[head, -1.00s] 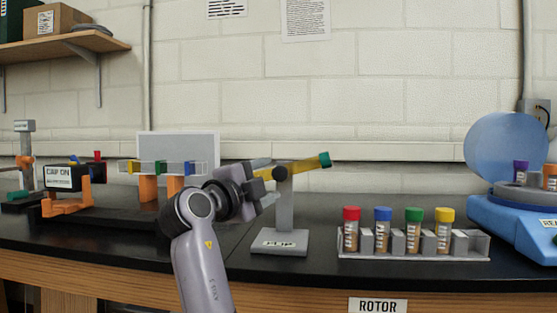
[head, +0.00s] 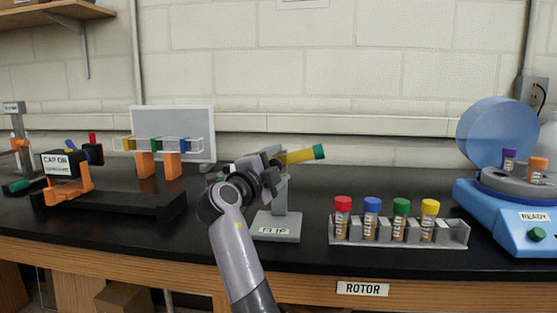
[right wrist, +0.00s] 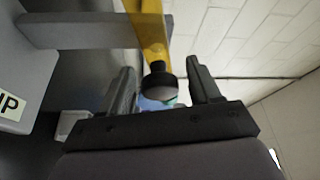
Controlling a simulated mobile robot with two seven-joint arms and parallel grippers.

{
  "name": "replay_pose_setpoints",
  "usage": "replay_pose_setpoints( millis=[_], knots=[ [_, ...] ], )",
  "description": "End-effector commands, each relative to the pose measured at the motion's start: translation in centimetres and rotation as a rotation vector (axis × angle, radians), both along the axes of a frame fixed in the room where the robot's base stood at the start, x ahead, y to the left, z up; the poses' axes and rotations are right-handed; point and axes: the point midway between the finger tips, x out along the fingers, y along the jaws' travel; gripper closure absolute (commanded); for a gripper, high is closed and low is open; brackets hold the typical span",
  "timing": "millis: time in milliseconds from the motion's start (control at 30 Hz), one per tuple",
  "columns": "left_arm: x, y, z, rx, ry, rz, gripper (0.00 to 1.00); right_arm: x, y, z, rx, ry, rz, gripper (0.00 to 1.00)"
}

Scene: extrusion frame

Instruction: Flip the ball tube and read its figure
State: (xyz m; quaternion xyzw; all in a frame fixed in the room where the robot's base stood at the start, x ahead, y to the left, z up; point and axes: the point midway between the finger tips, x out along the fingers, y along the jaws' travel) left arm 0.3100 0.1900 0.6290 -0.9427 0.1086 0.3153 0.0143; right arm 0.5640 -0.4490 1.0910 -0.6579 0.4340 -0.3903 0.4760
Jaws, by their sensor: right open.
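The ball tube (head: 299,156) is yellow with a green end at its upper right. It sits tilted on the grey stand labelled FLIP (head: 277,226). My right gripper (head: 272,166) is at the tube's lower left end and hides that end in the head view. In the right wrist view the tube (right wrist: 147,28) runs down to a dark round end (right wrist: 158,82), which lies between the two open fingers of my right gripper (right wrist: 162,88). I cannot tell whether a finger touches it. No figure on the tube is readable. My left gripper is not in view.
A rack (head: 455,233) with red, blue, green and yellow capped tubes stands right of the stand. A blue rotor machine (head: 480,215) with its lid up is at far right. A CAP ON fixture (head: 62,165) and a clear holder (head: 168,145) are at left.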

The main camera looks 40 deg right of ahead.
Motion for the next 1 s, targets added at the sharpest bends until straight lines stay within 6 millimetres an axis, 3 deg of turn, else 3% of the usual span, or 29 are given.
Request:
replay_pose_setpoints(
  millis=[133,400,600,1000],
  knots=[
    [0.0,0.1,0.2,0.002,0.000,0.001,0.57,0.3,-1.0,0.1,0.000,0.001,0.000,0.38],
    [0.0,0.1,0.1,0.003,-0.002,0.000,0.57,0.3,-1.1,0.1,0.001,0.000,0.001,0.41],
    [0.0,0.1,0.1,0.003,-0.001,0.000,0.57,0.3,-1.0,0.1,0.001,0.000,0.000,1.00],
    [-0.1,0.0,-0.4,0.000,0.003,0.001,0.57,0.2,-1.8,-0.1,0.016,-0.016,0.000,1.00]
  ],
)
